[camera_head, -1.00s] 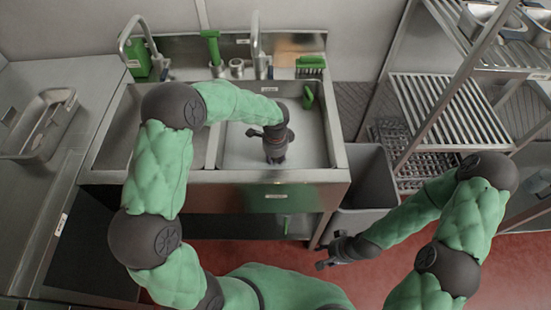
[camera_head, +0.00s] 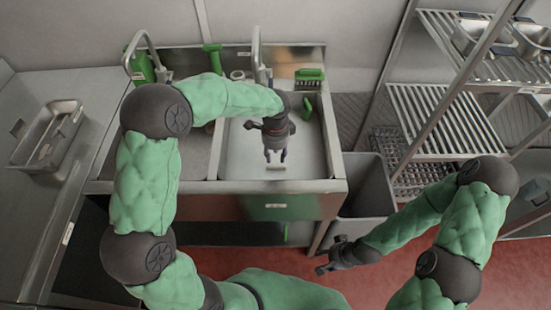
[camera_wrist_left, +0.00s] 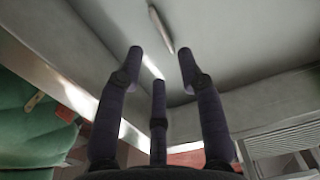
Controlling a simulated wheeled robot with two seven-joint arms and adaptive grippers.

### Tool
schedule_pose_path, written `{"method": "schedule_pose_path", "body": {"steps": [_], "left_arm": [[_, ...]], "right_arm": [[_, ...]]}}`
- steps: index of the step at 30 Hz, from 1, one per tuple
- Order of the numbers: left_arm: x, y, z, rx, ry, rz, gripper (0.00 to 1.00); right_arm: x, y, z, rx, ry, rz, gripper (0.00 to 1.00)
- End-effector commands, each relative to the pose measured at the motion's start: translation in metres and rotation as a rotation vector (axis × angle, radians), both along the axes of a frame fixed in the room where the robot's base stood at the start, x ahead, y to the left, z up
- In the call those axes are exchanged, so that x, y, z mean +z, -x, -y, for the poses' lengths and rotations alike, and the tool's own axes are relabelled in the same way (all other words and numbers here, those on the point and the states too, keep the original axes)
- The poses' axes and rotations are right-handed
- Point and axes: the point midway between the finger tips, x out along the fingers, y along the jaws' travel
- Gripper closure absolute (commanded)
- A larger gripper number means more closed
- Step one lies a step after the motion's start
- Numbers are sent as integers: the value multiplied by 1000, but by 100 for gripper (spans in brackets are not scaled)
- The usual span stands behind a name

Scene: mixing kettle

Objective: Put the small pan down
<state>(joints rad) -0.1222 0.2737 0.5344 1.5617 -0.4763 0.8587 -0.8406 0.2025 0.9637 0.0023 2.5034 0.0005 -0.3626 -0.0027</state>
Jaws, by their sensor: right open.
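My left gripper (camera_head: 275,158) points down over the right basin (camera_head: 240,160) of the steel sink. Its fingers also show in the left wrist view (camera_wrist_left: 160,70), spread apart with nothing between them. A thin grey elongated piece (camera_wrist_left: 160,28) lies beyond the fingertips in that view; I cannot tell what it belongs to. In the head view a small pale strip (camera_head: 275,167) shows just below the fingertips. No small pan can be clearly made out in either gripper. My right gripper (camera_head: 325,265) is open and empty, low in front of the sink.
Taps, a green bottle (camera_head: 212,58) and a green brush (camera_head: 309,76) line the sink's back. A wire rack (camera_head: 440,115) holding steel pans (camera_head: 470,32) stands right, beside a grey bin (camera_head: 362,195).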

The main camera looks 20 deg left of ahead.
Motion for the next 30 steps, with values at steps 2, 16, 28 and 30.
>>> {"method": "schedule_pose_path", "body": {"steps": [2,16,28,30], "left_arm": [[12,0,0,-1,0,1,62],[23,1,0,-1,0,0,62],[23,0,0,-1,0,0,62],[23,0,0,-1,0,0,62]], "right_arm": [[5,0,0,0,0,0,52],[7,0,0,0,0,0,52],[7,0,0,0,0,0,52],[7,0,0,0,0,0,52]]}}
